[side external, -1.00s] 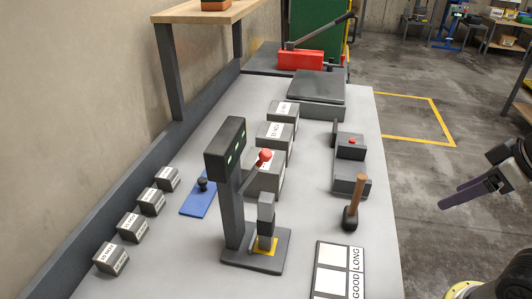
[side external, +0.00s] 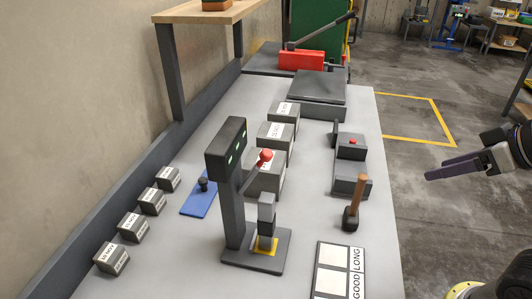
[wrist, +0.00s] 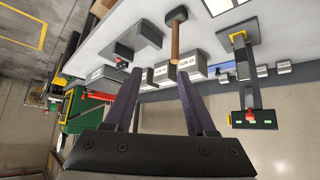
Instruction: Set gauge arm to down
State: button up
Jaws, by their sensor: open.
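The gauge (side external: 228,185) is a dark upright post with a head on a flat base, standing on the grey bench. Its gauge arm (side external: 251,176) slants up to the right and ends in a red ball knob (side external: 264,156). A small grey block sits on the yellow-marked base below. In the wrist view the gauge (wrist: 243,75) appears upside down at the right, its red knob (wrist: 249,116) near the head. My gripper (side external: 428,175) is open and empty, off the bench's right side and well apart from the gauge. Its two fingers (wrist: 157,72) show in the wrist view.
A hammer (side external: 354,205) with a wooden handle stands right of the gauge. Several labelled grey blocks (side external: 278,133) stand behind it, and smaller ones (side external: 133,226) at the left. A blue plate (side external: 200,199) lies left of it. A GOOD/LONG board (side external: 340,270) lies in front.

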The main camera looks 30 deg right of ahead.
jog(key=w+a+r+n+t+y, duration=0.1)
jog(key=w+a+r+t+y, duration=0.15)
jog(key=w+t, duration=0.2)
jog(key=w+a+r+n+t+y, duration=0.1)
jog(key=w+a+r+n+t, duration=0.1)
jog(key=w+a+r+t, duration=0.3)
jog(key=n+g+y, duration=0.3)
jog(key=n+y, duration=0.1)
jog(key=y, duration=0.3)
send_near(266, 151)
jog(key=x, duration=1)
jog(key=shift+f, duration=0.4)
grip_shut()
